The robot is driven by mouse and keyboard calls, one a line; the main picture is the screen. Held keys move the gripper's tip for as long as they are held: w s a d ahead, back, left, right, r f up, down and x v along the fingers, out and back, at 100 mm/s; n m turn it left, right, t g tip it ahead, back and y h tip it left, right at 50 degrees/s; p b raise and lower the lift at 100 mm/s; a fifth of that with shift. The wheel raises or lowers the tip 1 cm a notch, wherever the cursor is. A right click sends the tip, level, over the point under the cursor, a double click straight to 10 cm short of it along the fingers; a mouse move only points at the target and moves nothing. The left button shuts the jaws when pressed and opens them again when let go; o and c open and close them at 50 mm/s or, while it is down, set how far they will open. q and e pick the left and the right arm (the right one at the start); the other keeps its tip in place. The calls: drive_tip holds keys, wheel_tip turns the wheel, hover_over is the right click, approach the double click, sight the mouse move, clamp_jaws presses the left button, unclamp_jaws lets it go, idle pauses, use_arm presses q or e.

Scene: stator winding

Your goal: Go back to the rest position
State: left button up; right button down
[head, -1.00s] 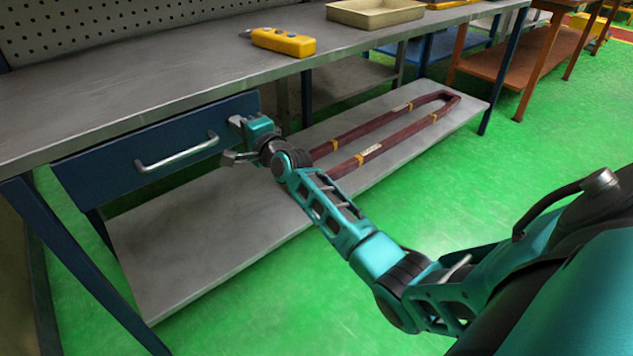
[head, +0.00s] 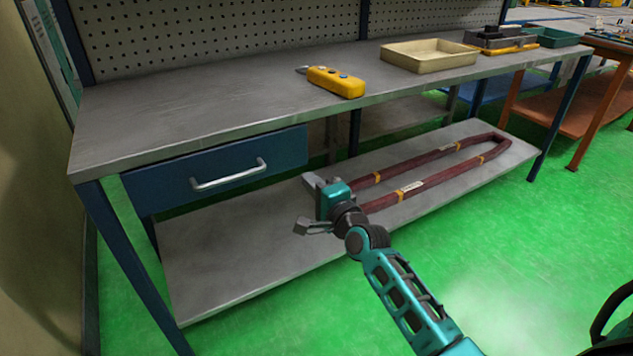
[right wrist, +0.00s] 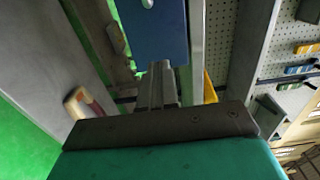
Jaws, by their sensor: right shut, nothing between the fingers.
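My right gripper (head: 312,205) is at the end of the teal and black arm, in front of the workbench. In the head view it appears to the right of the blue drawer (head: 150,190) and a little lower, over the bench's lower shelf. In the right wrist view its grey fingers (right wrist: 158,82) are together with nothing between them. The drawer, with a silver handle (head: 230,175), looks shut. My left gripper is not in view.
A long dark-red coil (head: 440,178) lies on the lower shelf (head: 225,262). Green floor (head: 520,270) is clear in front.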

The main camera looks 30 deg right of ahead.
drive_tip(key=s+a+f+n+g+y, duration=0.1)
drive_tip(key=s+a+f+n+g, duration=0.1)
drive_tip(key=s+a+f+n, duration=0.35)
drive_tip(key=s+a+f+n+g+y, duration=0.1)
drive_tip(key=s+a+f+n+g, duration=0.2)
drive_tip(key=s+n, duration=0.55)
drive_tip(key=s+a+f+n+g+y, duration=0.15)
drive_tip(key=s+a+f+n, duration=0.3)
drive_tip(key=s, duration=0.55)
use_arm(q)
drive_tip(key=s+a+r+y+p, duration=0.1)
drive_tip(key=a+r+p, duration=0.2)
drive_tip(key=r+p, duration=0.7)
drive_tip(key=p, duration=0.4)
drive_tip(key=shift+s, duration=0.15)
use_arm(e)
drive_tip(key=s+d+r+n+h, duration=0.1)
drive_tip(key=s+d+r+h, duration=0.1)
drive_tip(key=r, duration=0.7)
drive_tip(key=shift+s+d+n+g, duration=0.3)
drive_tip(key=shift+d+n+g, duration=0.05)
drive_tip(key=shift+d, duration=0.15)
